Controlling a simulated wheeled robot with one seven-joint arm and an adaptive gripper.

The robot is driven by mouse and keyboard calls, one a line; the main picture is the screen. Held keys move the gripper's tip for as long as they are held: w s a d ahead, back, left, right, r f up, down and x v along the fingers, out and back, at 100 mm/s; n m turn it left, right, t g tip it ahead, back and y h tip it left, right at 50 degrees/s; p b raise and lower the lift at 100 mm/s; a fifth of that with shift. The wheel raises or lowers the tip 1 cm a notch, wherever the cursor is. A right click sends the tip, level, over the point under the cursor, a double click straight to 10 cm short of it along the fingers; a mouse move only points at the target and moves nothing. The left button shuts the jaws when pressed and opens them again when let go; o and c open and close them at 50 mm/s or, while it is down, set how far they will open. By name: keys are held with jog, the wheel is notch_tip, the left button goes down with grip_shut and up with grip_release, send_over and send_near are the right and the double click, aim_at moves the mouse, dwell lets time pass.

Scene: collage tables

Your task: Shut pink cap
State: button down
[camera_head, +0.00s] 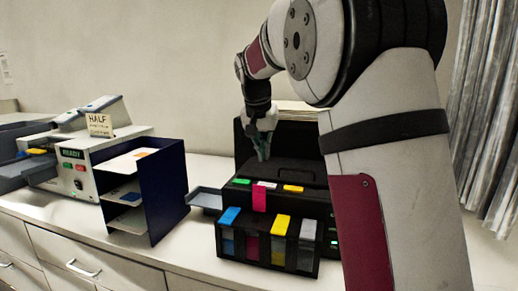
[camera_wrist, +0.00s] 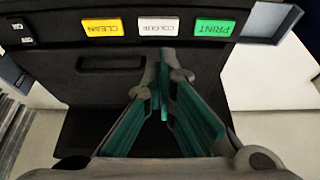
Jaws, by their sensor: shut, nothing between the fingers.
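The pink cap (camera_head: 259,198) stands upright, flipped open, above the pink ink tank (camera_head: 252,248) on the front of the black printer (camera_head: 282,170). It is not seen in the wrist view. My gripper (camera_head: 263,154) is above the printer, higher than the pink cap and apart from it. In the wrist view my gripper (camera_wrist: 164,88) has its teal-padded fingers together, with nothing between them, over the printer's top near the button row.
The blue cap (camera_head: 230,216), yellow cap (camera_head: 280,225) and grey cap (camera_head: 308,229) lie flat on neighbouring tanks. The green PRINT button (camera_wrist: 214,28), white COLOUR button (camera_wrist: 159,27) and yellow CLEAN button (camera_wrist: 103,27) sit behind. A dark blue paper rack (camera_head: 165,190) stands left.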

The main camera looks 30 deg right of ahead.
aim_at(259, 199)
jog(key=p+x, duration=0.1)
jog(key=x, duration=0.6)
jog(key=shift+s, duration=0.15)
jog(key=shift+s+a+r+p, duration=0.15)
jog(key=shift+s+a+p, duration=0.45)
jog(key=shift+s+a, duration=0.35)
jog(key=shift+s+a+f, duration=0.2)
jog(key=shift+s+a, duration=0.25)
jog(key=shift+w+a, duration=0.1)
jog(key=shift+w, duration=0.05)
